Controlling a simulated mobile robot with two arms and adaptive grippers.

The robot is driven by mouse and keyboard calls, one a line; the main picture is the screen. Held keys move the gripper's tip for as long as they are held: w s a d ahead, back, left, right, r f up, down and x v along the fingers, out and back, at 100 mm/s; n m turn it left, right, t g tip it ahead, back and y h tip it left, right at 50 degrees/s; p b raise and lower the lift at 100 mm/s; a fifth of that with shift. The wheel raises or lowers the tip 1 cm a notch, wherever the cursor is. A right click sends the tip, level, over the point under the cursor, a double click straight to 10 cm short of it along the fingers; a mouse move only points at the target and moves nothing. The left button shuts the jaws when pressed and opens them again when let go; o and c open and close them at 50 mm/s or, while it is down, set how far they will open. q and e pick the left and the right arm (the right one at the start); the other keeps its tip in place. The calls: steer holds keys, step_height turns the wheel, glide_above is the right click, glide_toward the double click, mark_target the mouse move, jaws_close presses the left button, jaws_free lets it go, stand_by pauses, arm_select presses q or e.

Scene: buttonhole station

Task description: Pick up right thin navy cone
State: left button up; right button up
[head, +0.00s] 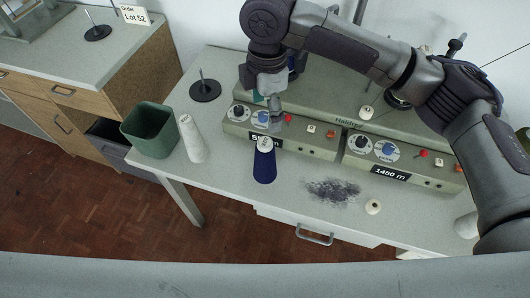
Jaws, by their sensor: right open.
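A navy cone (264,168) with a pale top stands upright on the grey table, in front of the left control panel. My right gripper (270,108) hangs down over that panel, behind and above the cone, apart from it. It is open, and nothing shows between its fingers. Another dark navy shape (297,62) shows behind my right wrist. It is mostly hidden, so I cannot tell whether it is a cone. My left gripper is not in view.
A white cone (193,139) and a green bin (150,130) stand at the table's left. A dark thread tangle (333,190) and a small cream spool (373,207) lie right of the navy cone. A spindle stand (205,89) is behind. The front middle is clear.

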mark_target(265, 141)
step_height(265, 141, down, 8)
steer(key=shift+d+r+p, duration=0.15)
steer(key=shift+p, duration=0.4)
steer(key=f, duration=0.1)
steer(key=f+p, duration=0.1)
steer(key=f, duration=0.2)
steer(key=shift+s+a+f+p, duration=0.15)
steer(key=shift+a+f+p, duration=0.1)
steer(key=shift+f+p, duration=0.1)
steer(key=shift+f, duration=0.4)
steer(key=c, duration=1.4)
steer(key=shift+r, duration=0.1)
steer(key=shift+c, duration=0.2)
